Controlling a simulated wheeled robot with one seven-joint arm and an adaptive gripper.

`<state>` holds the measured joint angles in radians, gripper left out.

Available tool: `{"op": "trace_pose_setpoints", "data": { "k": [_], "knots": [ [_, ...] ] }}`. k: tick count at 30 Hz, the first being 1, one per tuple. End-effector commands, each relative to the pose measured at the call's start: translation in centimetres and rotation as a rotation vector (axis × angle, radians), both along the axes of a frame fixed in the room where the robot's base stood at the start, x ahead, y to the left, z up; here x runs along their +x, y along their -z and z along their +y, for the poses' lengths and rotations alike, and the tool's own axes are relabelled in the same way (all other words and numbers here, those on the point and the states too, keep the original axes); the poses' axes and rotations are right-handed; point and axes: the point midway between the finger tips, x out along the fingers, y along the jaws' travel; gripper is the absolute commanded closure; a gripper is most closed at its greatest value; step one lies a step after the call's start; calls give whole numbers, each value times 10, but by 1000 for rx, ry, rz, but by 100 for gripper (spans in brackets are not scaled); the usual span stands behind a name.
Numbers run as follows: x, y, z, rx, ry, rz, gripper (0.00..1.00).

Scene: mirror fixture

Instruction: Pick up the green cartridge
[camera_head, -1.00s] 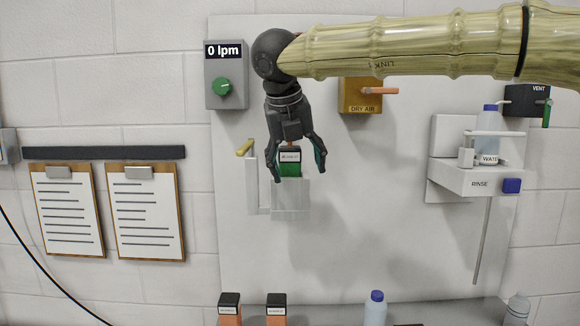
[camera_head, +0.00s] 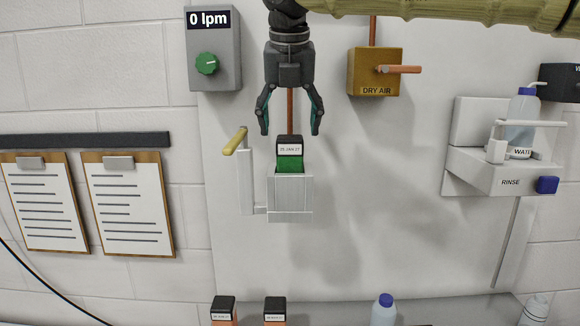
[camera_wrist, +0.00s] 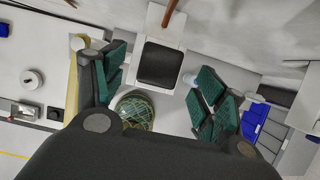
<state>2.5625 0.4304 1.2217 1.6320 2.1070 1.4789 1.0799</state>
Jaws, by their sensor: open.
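The green cartridge (camera_head: 289,163) has a black top and a white label. It stands upright in a light grey holder (camera_head: 290,200) on the wall panel, its lower part hidden inside. My gripper (camera_head: 289,132) is open and points down, its fingertips at about the height of the cartridge's black top, one on each side in the head view. In the wrist view the black top (camera_wrist: 160,65) shows beyond and between the teal-padded fingers of my gripper (camera_wrist: 163,82). I see no contact.
A lever with a yellow handle (camera_head: 235,141) stands left of the holder. A DRY AIR box (camera_head: 374,72) is at upper right, a RINSE shelf (camera_head: 500,176) with a water bottle farther right. Two black-topped orange cartridges (camera_head: 222,308) and a blue-capped bottle (camera_head: 384,310) stand below.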

Motion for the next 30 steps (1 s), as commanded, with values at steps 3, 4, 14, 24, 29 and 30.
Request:
{"op": "trace_pose_setpoints", "data": {
  "k": [3,4,14,24,29,30],
  "knots": [
    [1,1,0,1,0,-1,29],
    [1,2,0,1,0,-1,29],
    [13,23,-1,-2,-1,2,29],
    [22,48,-1,1,-1,-2,29],
    [22,48,-1,1,0,-2,38],
    [22,48,-1,0,0,-2,45]
  ]
}}
